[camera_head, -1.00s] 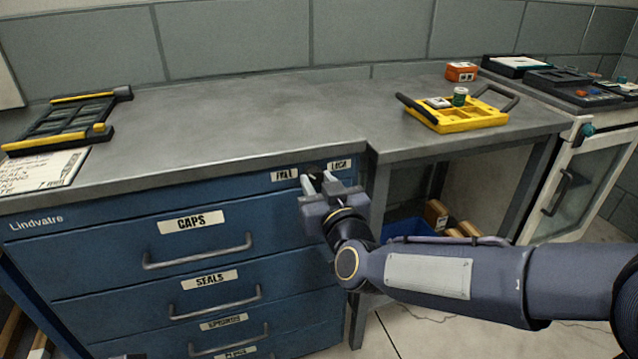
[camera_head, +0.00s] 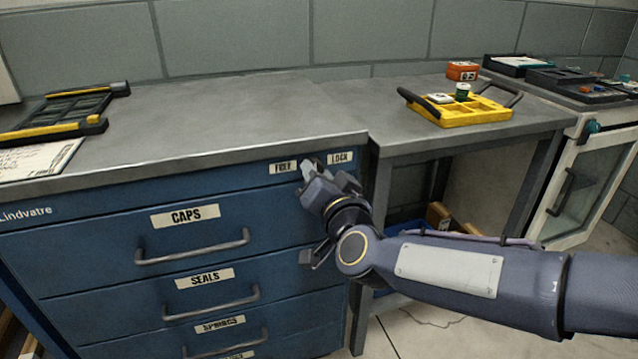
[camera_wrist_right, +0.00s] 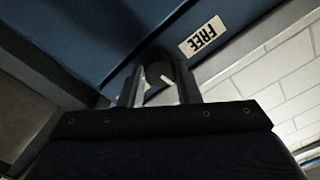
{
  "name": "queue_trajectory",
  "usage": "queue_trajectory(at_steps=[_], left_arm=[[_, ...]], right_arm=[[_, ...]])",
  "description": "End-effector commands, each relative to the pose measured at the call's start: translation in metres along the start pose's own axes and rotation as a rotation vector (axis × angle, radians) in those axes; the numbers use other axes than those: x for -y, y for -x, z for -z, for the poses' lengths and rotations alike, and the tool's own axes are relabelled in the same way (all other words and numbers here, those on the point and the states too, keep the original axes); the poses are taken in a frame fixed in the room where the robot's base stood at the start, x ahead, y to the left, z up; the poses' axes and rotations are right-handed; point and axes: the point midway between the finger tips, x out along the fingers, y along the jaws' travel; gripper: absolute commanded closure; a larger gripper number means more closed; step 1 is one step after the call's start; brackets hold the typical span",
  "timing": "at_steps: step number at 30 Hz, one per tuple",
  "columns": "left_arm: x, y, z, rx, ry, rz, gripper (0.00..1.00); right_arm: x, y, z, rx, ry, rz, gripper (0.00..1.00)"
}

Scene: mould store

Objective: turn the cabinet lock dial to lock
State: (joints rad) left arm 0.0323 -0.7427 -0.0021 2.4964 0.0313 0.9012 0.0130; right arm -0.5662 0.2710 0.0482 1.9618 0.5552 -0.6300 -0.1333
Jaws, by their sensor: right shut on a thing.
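The blue cabinet (camera_head: 90,243) has a FREE label (camera_head: 283,167) and a LOCK label (camera_head: 340,158) on its top strip. The dial sits between them, mostly hidden by my right gripper (camera_head: 322,176) in the head view. In the right wrist view, the dark round dial (camera_wrist_right: 158,72) with a short white mark lies between the two fingers of my right gripper (camera_wrist_right: 160,85), which is shut on it. The FREE label (camera_wrist_right: 202,37) shows beside it; the LOCK label is mostly hidden there. My left gripper is not in view.
The grey worktop (camera_head: 230,110) overhangs just above the dial. Drawer handles (camera_head: 192,247) stick out below, left of my right arm. A yellow tray (camera_head: 460,118) stands on the lower bench at right. A black and yellow rack (camera_head: 70,112) lies at far left.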

Motion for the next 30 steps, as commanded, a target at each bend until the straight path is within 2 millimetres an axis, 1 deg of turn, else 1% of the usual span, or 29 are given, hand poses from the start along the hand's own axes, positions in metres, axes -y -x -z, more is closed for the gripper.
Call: queue_trajectory(at_steps=[1,18,24,30], left_arm=[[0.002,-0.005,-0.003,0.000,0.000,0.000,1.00],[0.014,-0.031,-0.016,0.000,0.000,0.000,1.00],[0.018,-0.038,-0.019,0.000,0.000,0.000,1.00],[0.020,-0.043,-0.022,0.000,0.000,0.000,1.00]], right_arm=[[-0.002,0.000,-0.002,-0.002,-0.046,0.000,0.93],[-0.002,0.000,-0.001,-0.002,-0.582,0.000,0.93],[-0.002,0.000,-0.002,0.000,-0.738,0.000,0.93],[-0.002,0.000,-0.001,0.000,-0.851,-0.001,0.93]])
